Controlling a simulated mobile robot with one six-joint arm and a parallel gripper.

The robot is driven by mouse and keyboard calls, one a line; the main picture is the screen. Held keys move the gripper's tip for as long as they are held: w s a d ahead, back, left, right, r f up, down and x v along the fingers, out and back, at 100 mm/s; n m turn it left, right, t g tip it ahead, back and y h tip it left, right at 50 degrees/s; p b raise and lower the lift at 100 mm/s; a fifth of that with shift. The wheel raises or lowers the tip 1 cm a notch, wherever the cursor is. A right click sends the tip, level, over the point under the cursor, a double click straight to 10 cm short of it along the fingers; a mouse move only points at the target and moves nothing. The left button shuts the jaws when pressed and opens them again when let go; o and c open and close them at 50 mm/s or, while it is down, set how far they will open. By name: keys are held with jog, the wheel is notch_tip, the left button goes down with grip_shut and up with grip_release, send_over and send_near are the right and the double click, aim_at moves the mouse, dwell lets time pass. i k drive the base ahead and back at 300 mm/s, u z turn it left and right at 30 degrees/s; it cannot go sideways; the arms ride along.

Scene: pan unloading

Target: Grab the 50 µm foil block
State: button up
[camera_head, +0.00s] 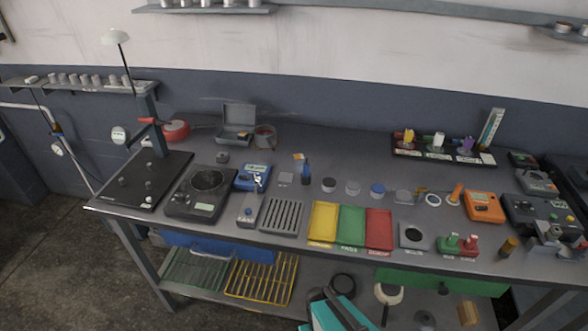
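No label that I can read says 50 µm, so I cannot tell which piece is the foil block. A small flat grey square (285,179) lies mid-bench. A teal part with dark bars shows at the bottom edge, below the bench front, and seems to be mine. Its fingertips cannot be made out, and it is apart from everything on the bench top.
Yellow, green and red trays (351,226) lie along the front, beside a slotted grey block (281,216). A black scale (200,195) and a lamp stand are left. An orange device (484,206) and a dark machine (535,215) crowd the right. The back middle of the bench is clear.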

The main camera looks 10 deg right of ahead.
aim_at(299, 159)
jog(key=u, duration=0.4)
jog(key=k, duration=1.1)
jog(key=u, duration=0.2)
jog(key=i, duration=1.3)
jog(key=u, duration=0.55)
jog(key=i, duration=0.5)
jog(key=u, duration=0.7)
jog(key=i, duration=0.35)
jog(key=u, duration=0.55)
